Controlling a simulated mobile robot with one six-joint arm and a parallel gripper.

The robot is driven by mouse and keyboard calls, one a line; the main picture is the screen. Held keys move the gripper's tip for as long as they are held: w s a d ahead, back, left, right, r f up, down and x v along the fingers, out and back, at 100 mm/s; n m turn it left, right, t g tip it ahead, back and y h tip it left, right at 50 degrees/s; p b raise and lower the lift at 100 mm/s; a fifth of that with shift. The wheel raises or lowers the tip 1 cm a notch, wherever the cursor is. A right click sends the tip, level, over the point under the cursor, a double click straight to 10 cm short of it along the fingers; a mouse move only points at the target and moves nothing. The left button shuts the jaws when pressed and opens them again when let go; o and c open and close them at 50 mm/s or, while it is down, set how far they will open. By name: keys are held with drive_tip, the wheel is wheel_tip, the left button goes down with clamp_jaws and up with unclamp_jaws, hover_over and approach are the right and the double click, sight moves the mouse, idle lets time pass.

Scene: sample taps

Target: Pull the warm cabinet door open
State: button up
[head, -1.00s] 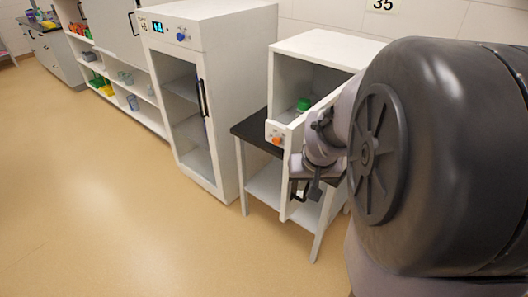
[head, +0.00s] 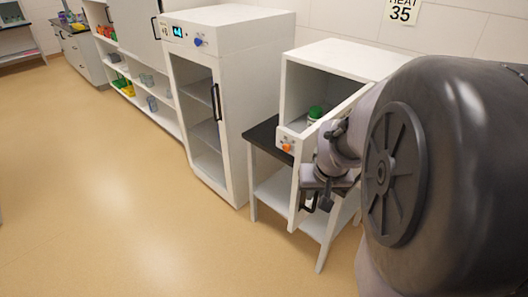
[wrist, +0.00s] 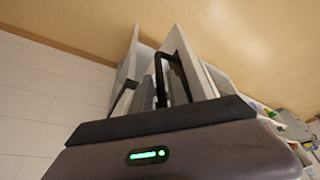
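The warm cabinet (head: 350,52) is the small white box on a stand, below a wall sign reading HEAT 35. Its door (head: 296,192) stands partly open, swung toward me and seen nearly edge-on. A green-capped bottle (head: 315,114) shows inside. My gripper (head: 326,192) is at the door's outer face, by the black handle (head: 308,204). In the wrist view the handle (wrist: 175,62) rises just in front of my gripper (wrist: 150,100), close to the fingers. Whether the fingers are closed on it cannot be made out. My arm hides the cabinet's right side.
A taller white cabinet (head: 235,32) with a glass door and blue knob stands to the left. The stand (head: 270,190) has a dark top and thin legs beneath the warm cabinet. Shelves (head: 130,78) line the wall further left. The tan floor (head: 130,200) in front is clear.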

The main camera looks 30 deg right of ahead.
drive_tip(key=shift+a, duration=0.1)
drive_tip(key=p+v, duration=0.6)
drive_tip(key=v, duration=1.1)
drive_tip(key=shift+r, duration=0.25)
drive_tip(key=shift+s, duration=0.1)
